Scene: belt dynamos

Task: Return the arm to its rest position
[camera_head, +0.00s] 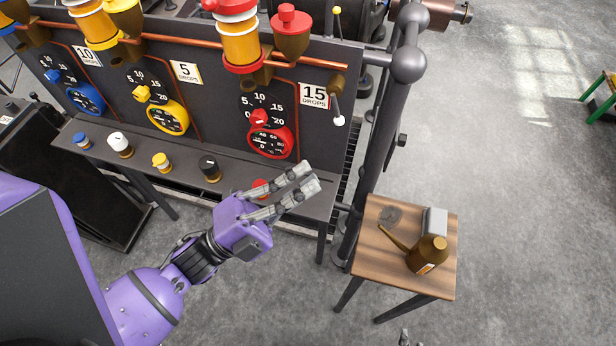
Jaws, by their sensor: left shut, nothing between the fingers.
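My purple left arm comes in from the lower left. Its gripper (306,184) hangs in front of the dark panel's shelf, with its fingers pointing to the upper right. A small grey tip of my right gripper (404,339) shows at the bottom edge; the rest is out of frame.
The panel (215,115) carries blue, yellow and red dials and drop labels. Knobs line its shelf. A wooden stool (385,265) to the right holds a brass oil can (428,255) and a grey block (434,222).

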